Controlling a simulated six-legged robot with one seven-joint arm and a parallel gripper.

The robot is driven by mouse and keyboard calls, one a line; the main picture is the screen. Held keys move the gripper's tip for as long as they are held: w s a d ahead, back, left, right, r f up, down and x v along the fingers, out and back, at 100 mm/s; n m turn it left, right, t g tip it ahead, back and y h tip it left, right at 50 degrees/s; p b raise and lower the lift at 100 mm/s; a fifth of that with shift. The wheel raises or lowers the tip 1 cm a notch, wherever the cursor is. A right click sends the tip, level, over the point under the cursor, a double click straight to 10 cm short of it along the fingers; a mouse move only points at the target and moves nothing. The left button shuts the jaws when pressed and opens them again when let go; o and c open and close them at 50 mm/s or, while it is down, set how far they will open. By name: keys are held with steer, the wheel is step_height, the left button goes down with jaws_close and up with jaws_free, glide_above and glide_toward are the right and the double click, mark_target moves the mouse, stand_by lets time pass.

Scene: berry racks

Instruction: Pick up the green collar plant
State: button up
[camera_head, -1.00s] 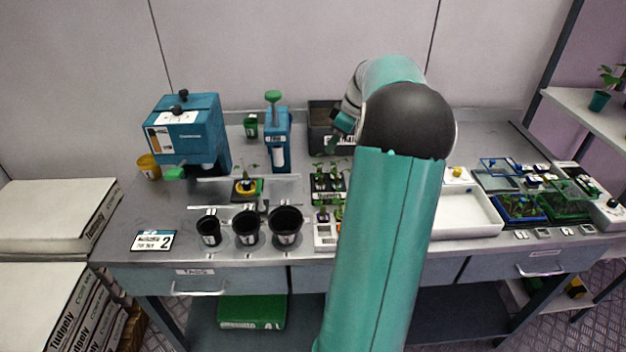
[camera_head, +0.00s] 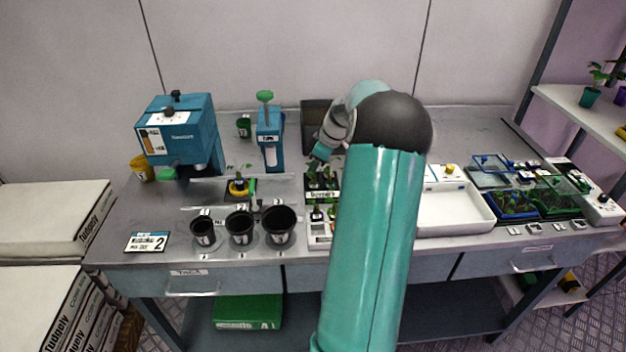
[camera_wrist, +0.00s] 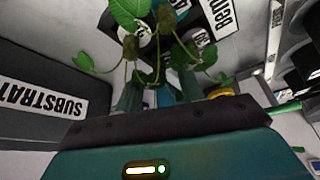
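A dark tray of seedlings (camera_head: 322,196) stands mid-bench with several small leafy plants (camera_head: 322,178). Their collar colours are too small to tell, so I cannot single out the green collar plant. My gripper (camera_head: 319,153) points down just above the back of this tray. In the wrist view, green leaves and stems (camera_wrist: 128,12) with brownish-green lumps rise close in front of my gripper (camera_wrist: 160,97). Its two teal fingers look apart, with nothing clearly held between them. The lower parts of the plants are partly hidden by the fingers and palm.
Black pots (camera_head: 240,228) line the front left. A blue press (camera_head: 180,137) and blue dispenser (camera_head: 270,138) stand behind. A dark bin (camera_head: 316,115) is close behind my gripper, its SUBSTRATE label showing in the wrist view (camera_wrist: 40,98). A white tray (camera_head: 455,226) lies right.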

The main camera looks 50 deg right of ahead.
jaws_close()
steer(key=shift+w+r, duration=0.1)
steer(key=shift+r, duration=0.05)
